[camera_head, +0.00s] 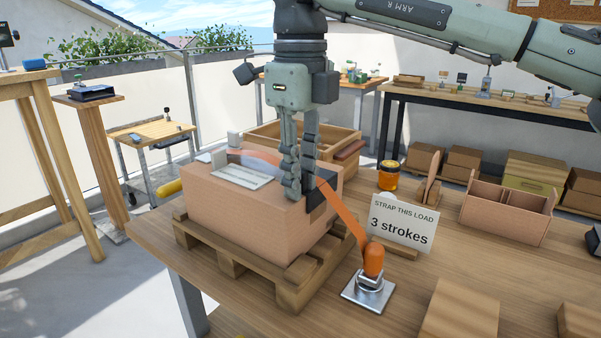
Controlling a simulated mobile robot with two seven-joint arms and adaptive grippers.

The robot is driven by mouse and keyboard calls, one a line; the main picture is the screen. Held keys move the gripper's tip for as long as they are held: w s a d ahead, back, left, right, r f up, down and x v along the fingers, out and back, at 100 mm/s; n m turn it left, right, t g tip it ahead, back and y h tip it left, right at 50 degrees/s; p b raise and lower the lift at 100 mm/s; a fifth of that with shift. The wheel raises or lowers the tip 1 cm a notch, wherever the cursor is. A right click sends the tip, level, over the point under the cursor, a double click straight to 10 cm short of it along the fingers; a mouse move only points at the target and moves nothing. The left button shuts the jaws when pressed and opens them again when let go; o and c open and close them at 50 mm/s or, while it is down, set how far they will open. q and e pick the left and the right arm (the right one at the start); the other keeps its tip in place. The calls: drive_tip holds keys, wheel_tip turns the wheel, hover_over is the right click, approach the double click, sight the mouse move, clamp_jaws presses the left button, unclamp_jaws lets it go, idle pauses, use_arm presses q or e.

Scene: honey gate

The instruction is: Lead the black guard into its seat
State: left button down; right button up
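The black guard (318,198) is at the top right edge of a cardboard box (245,222), under the orange strap (343,213). My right gripper (300,190) points down at that edge, its fingertips overlapping the guard's left side in the picture. The fingers look close together, but whether they grip the guard is hidden. I cannot tell whether the guard sits flush on the edge. The strap crosses the box top behind the fingers and slopes down to an orange-handled metal fitting (372,270) on the table. My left gripper is not in view.
The box stands on a wooden pallet (235,262) on the table (410,290). A card reading "STRAP THIS LOAD 3 strokes" (402,222) stands right of the strap. A honey jar (389,176), an open crate (320,140) and a divided carton (508,212) are behind.

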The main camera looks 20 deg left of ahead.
drive_tip(key=shift+r, duration=0.25)
drive_tip(key=shift+r, duration=1.5)
drive_tip(key=o, duration=0.6)
drive_tip(key=shift+c, duration=0.2)
drive_tip(key=shift+o, duration=0.5)
drive_tip(key=o, duration=0.3)
drive_tip(key=shift+o, duration=0.3)
drive_tip(key=o, duration=0.3)
drive_tip(key=shift+o, duration=0.2)
